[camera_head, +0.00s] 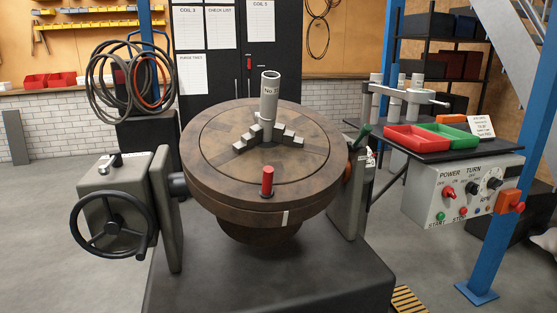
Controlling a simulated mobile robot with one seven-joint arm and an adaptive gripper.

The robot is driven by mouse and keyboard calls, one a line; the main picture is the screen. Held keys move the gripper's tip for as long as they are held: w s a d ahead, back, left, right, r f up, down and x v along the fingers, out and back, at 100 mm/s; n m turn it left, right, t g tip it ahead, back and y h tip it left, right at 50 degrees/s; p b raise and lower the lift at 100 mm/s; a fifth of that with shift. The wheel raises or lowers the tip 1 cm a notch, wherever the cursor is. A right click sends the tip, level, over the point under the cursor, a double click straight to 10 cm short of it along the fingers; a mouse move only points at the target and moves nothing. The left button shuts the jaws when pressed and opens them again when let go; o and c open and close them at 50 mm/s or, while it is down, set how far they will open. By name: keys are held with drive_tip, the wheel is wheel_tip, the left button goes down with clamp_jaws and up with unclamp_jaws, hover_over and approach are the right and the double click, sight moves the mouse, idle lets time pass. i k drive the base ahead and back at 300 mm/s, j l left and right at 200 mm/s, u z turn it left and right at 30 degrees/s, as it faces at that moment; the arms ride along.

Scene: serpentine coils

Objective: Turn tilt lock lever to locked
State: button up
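A round brown turntable (262,200) stands between two grey side supports on a dark base. An orange-brown part (347,172) shows beside the support. My gripper is not in view.
A black handwheel (112,226) is on the left support's box. A grey post (269,100) and a red peg (267,180) stand up from the turntable. A control box (462,192), a shelf with red (416,139) and green trays, and a blue column (500,210) are on the right.

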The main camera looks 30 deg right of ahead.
sight(116, 160)
drive_tip(key=i+j, duration=0.25)
drive_tip(key=j, duration=0.15)
drive_tip(key=i+j, duration=0.2)
drive_tip(key=j, duration=0.15)
drive_tip(key=i+j, duration=0.25)
drive_tip(key=j, duration=0.15)
drive_tip(key=z, duration=0.05)
